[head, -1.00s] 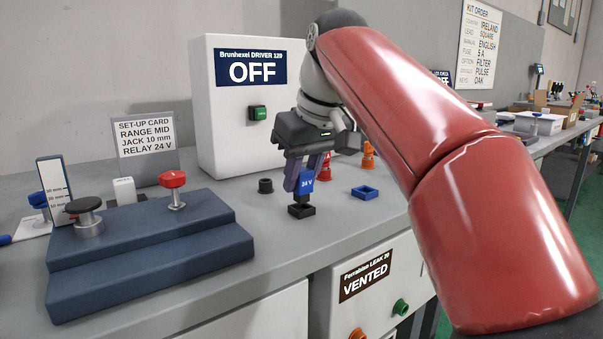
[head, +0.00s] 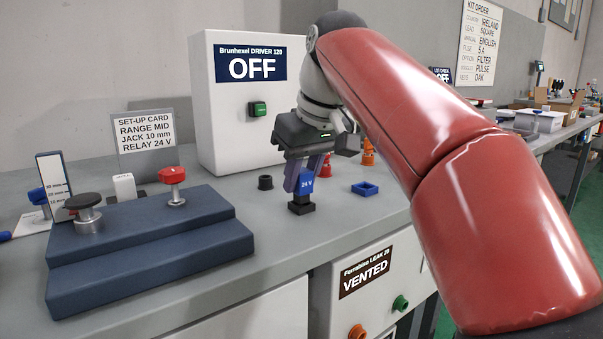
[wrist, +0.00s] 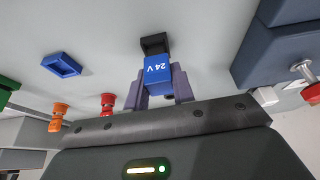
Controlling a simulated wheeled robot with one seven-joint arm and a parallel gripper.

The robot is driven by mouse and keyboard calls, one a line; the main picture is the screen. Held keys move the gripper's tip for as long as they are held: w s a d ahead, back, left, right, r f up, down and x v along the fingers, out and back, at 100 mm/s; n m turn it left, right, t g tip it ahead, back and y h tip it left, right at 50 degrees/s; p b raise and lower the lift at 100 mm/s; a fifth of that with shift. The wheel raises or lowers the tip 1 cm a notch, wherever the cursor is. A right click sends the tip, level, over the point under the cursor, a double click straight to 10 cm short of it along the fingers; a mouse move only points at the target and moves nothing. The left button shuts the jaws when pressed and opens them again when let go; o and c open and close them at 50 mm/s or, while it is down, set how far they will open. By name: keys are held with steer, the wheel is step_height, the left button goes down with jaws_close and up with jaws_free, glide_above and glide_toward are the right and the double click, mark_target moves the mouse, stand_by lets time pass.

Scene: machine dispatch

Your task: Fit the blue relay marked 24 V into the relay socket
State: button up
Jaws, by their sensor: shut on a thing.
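The blue relay (head: 306,184), marked 24 V, is upright between the fingers of my gripper (head: 305,177), which is shut on it. The black relay socket (head: 301,208) is on the bench directly under the relay. The relay's lower end meets the socket's opening; how deep it sits cannot be told. In the wrist view the relay (wrist: 158,72) is between both fingers, its lower end at the dark socket (wrist: 154,43).
An empty blue square holder (head: 365,188) lies to the right. A black round cup (head: 265,182) is to the left, and red and orange pieces (head: 367,155) stand behind. The driver box (head: 235,130) reads OFF. A stepped blue block (head: 150,255) with knobs is at left.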

steer(key=shift+f+b, duration=0.45)
steer(key=shift+f, duration=0.25)
steer(key=o, duration=1)
steer(key=shift+o, duration=0.5)
steer(key=o, duration=0.3)
steer(key=shift+o, duration=0.2)
steer(key=shift+r, duration=0.2)
